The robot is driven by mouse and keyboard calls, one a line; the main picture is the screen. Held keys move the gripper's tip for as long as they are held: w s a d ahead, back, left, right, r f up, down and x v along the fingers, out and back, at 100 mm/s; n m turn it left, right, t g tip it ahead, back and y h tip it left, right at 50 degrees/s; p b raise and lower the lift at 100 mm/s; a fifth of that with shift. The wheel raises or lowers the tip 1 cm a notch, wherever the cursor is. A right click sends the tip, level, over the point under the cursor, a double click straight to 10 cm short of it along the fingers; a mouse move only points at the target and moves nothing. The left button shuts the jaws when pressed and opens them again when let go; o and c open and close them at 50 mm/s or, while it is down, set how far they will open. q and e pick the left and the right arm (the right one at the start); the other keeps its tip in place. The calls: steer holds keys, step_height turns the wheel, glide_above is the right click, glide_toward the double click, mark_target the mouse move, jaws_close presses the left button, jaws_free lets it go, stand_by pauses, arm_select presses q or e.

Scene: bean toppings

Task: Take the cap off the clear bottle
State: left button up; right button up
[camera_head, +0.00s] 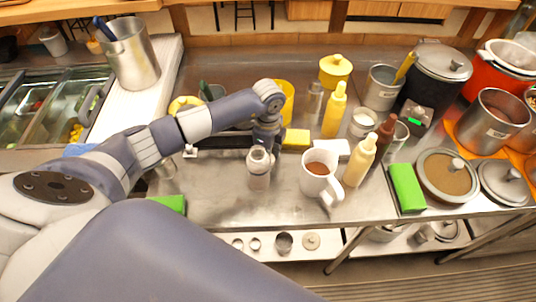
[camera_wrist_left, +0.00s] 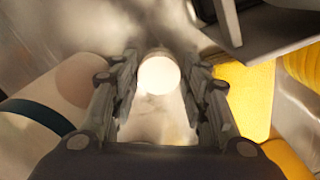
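The clear bottle (camera_head: 259,174) stands upright near the front of the steel counter, left of a white mug. Its pale round cap (camera_wrist_left: 158,75) is on top and shows between my left fingers in the left wrist view. My left gripper (camera_head: 262,146) points down right above the bottle's top and partly covers it in the head view. In the wrist view the left gripper (camera_wrist_left: 160,72) is open, one finger on each side of the cap with a narrow gap. I cannot tell whether the fingertips reach down past the cap's rim. My right gripper is not in view.
The white mug (camera_head: 320,174) with brown contents stands close right of the bottle. A yellow sponge (camera_head: 296,139) lies behind. The counter's front strip is mostly clear.

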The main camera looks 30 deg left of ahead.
arm_select(q)
steer(key=shift+r, duration=0.1)
steer(key=shift+r, duration=0.25)
step_height(320, 180, up, 12)
steer(key=b, duration=0.2)
